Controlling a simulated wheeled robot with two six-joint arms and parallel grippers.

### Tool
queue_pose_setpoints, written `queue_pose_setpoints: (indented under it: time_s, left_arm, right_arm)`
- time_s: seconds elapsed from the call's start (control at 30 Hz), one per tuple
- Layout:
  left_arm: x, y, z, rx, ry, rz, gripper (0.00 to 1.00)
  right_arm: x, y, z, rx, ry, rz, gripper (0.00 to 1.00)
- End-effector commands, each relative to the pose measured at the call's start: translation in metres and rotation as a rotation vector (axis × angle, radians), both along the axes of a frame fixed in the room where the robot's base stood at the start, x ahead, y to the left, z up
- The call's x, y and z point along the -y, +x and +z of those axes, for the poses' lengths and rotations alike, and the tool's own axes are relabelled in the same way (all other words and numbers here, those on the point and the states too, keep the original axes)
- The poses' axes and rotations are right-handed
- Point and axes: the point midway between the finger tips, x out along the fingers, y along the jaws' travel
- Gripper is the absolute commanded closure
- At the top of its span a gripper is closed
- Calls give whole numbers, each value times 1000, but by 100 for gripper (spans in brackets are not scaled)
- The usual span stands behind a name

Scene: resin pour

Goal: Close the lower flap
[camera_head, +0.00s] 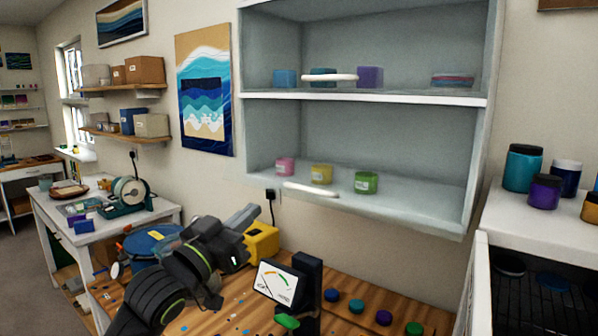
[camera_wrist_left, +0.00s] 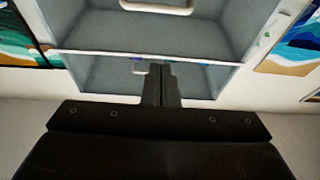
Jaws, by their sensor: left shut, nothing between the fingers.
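The wall cabinet (camera_head: 370,98) is pale grey with an upper and a lower compartment. A white bar handle (camera_head: 310,190) shows at the front of the lower compartment, and another bar handle (camera_head: 330,77) at the upper one. No panel of the lower flap stands out clearly, so I cannot tell its angle. My left gripper (camera_head: 250,212) is shut and empty, below and left of the cabinet, apart from the lower handle in the picture. In the left wrist view its closed fingers (camera_wrist_left: 159,72) overlap the cabinet, with one handle (camera_wrist_left: 156,7) at the top. My right gripper is not in view.
Pink, yellow and green jars (camera_head: 366,183) stand in the lower compartment. Below is a wooden bench (camera_head: 350,318) with a gauge (camera_head: 277,283), a yellow device (camera_head: 262,243) and several coloured lids. A white cabinet with dark jars (camera_head: 523,168) stands at right.

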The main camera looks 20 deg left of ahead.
Motion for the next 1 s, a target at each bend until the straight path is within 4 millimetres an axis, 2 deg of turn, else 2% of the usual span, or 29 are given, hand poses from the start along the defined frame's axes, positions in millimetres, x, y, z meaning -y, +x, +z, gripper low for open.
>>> queue_pose_setpoints:
  time_s: [0.13, 0.27, 0.73, 1.0]
  left_arm:
    - [4, -3, 1, -25, 25, -4, 100]
    - [8, 8, 5, -25, 21, -5, 100]
    - [36, 87, 30, -25, 20, -7, 100]
    - [44, 113, 12, -25, 22, -4, 100]
  right_arm:
    - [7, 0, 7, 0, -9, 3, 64]
    - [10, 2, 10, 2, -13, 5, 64]
    - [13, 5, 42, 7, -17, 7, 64]
    - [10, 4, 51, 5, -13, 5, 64]
